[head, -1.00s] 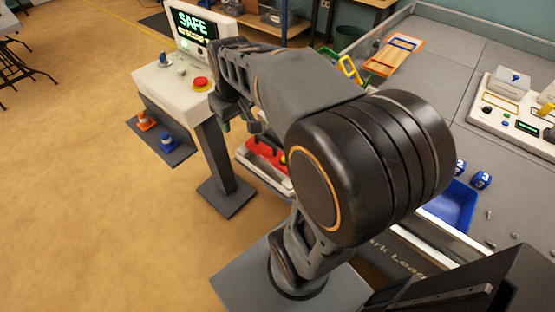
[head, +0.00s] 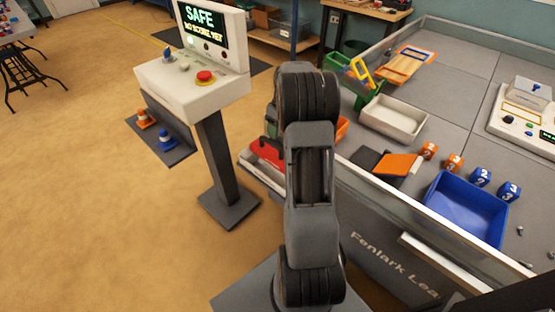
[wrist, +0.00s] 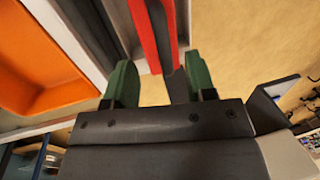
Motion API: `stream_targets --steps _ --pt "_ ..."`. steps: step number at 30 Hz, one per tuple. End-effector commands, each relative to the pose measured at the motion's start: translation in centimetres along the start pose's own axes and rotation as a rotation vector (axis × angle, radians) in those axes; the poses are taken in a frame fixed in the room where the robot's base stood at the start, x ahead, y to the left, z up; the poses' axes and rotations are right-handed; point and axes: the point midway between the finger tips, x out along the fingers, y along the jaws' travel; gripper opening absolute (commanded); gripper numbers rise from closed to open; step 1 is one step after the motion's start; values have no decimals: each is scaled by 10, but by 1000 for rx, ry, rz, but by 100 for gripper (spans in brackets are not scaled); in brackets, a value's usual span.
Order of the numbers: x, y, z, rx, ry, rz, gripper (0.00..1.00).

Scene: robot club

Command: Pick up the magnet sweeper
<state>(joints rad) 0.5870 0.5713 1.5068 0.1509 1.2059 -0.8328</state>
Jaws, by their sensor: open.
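A red thing with a dark bar, which looks like the magnet sweeper (wrist: 152,28), shows at the top middle of the wrist view. In the head view its red part (head: 267,152) shows beside the table's near-left edge, partly hidden by my arm. My gripper (wrist: 160,64) is open, with its green fingers apart. The dark bar lies in the gap between them in the picture, nearer the right finger. I cannot tell whether it touches. In the head view my arm hides most of the gripper.
An orange bin (wrist: 38,65) is left of the fingers in the wrist view. The table holds a white tray (head: 393,120), a blue bin (head: 466,212) and numbered cubes (head: 429,150). A console (head: 195,84) on a post stands left of my arm. Floor lies open further left.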

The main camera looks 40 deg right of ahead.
Motion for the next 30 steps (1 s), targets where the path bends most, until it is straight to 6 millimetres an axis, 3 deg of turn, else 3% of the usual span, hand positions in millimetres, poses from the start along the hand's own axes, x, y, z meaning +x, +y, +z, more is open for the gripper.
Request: stream_targets --steps 3,11,21,30 --pt "16 0 0 0 -1 -1 51" --pt "31 0 0 0 -1 0 51" --pt "72 -2 -2 1 0 -1 51" --pt "79 -2 -2 1 1 1 51"
